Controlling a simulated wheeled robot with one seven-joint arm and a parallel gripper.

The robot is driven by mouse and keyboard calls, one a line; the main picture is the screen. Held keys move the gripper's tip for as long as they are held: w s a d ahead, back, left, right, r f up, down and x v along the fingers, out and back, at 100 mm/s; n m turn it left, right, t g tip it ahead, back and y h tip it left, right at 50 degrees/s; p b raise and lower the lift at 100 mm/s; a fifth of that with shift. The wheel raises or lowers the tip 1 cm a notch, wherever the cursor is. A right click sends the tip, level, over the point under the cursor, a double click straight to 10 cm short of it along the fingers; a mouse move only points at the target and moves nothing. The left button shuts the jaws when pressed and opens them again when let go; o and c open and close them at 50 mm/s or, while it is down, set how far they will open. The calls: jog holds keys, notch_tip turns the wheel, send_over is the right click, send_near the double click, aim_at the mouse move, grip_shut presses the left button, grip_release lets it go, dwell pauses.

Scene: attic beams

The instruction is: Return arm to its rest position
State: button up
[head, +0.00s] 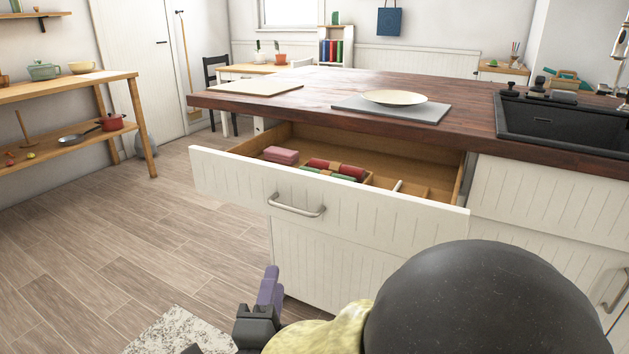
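My gripper (268,290) shows at the bottom of the head view, low in front of the open drawer and left of my black and yellow arm links. Its purple finger part points up, and the dark body below it is partly cut off by my arm. Only one side of the fingers is clear, so I cannot tell whether they are apart. I see no object held in it. It looks apart from the drawer front (330,207) and its metal handle (297,206).
The drawer is pulled out under the dark wooden counter (320,92), with rolled red and green cloths (337,168) inside. A black sink (565,120) is at right. A wooden shelf (65,85) stands at left. The wooden floor (120,230) between is clear.

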jog(key=w+d+f+n+g+y+p, duration=0.3)
jog(key=w+d+f+n+g+p, duration=0.25)
jog(key=w+d+n+g, duration=0.35)
jog(key=s+d+f+n+g+h+p, duration=0.1)
jog(key=s+d+f+n+g+p, duration=0.1)
jog(key=s+d+n+g, duration=0.45)
jog(key=s+d+f+n+g+h+p, duration=0.15)
jog(key=s+d, duration=0.25)
jog(key=d, duration=0.5)
jog(key=w+p+v, duration=0.2)
jog(key=p+v, duration=1)
jog(key=w+r+p+v, duration=0.1)
jog(key=w+p+v, duration=0.2)
jog(key=p+v, duration=0.9)
jog(key=w+r+p+v, duration=0.1)
jog(key=w+p+v, duration=0.2)
jog(key=p+v, duration=0.9)
jog(key=shift+a+p, duration=0.3)
jog(key=shift+p, duration=0.55)
jog(key=shift+w, duration=0.1)
